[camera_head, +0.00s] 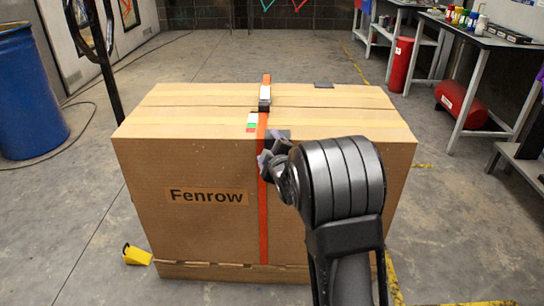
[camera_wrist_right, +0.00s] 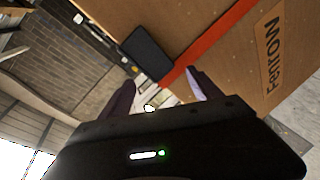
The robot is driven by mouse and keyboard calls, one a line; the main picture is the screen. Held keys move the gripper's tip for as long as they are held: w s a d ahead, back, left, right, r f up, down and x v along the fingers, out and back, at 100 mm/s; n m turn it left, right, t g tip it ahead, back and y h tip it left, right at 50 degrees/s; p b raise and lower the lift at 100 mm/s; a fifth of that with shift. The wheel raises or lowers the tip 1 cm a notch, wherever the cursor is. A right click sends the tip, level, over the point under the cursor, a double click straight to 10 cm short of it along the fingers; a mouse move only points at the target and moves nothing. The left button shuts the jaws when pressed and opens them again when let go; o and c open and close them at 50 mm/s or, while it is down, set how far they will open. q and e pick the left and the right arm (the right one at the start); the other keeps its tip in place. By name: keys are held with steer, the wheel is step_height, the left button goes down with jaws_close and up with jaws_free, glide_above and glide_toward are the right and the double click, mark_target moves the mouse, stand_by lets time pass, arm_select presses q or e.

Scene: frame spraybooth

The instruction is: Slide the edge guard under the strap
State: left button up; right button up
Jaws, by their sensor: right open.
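A large cardboard box marked "Fenrow" (camera_head: 150,165) stands on the floor in the head view. An orange strap (camera_head: 263,215) runs over its top and down its front; it also crosses the right wrist view (camera_wrist_right: 210,45). The dark edge guard (camera_head: 283,134) sits at the front top edge, just right of the strap. In the right wrist view it is a dark flat piece (camera_wrist_right: 148,52) beside the strap; I cannot tell whether any of it is under the strap. My right gripper (camera_head: 264,160) is open close to the guard and strap, its fingers apart. My left gripper is out of view.
A buckle (camera_head: 265,97) sits on the strap on top of the box. A small dark piece (camera_head: 323,85) lies at the box's back edge. A yellow wedge (camera_head: 137,255) is at the lower left. A blue barrel (camera_head: 28,95) stands left; workbenches (camera_head: 480,38) stand right.

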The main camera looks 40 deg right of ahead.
mark_target(249, 142)
steer(key=shift+x, duration=0.9)
steer(key=shift+c, duration=0.3)
steer(key=c, duration=1.2)
steer(key=o, duration=0.7)
steer(key=c, duration=0.5)
steer(key=shift+a, duration=0.1)
steer(key=shift+w+a, duration=0.75)
steer(key=shift+a, duration=0.25)
steer(key=shift+w+a, duration=0.75)
steer(key=shift+a, duration=0.2)
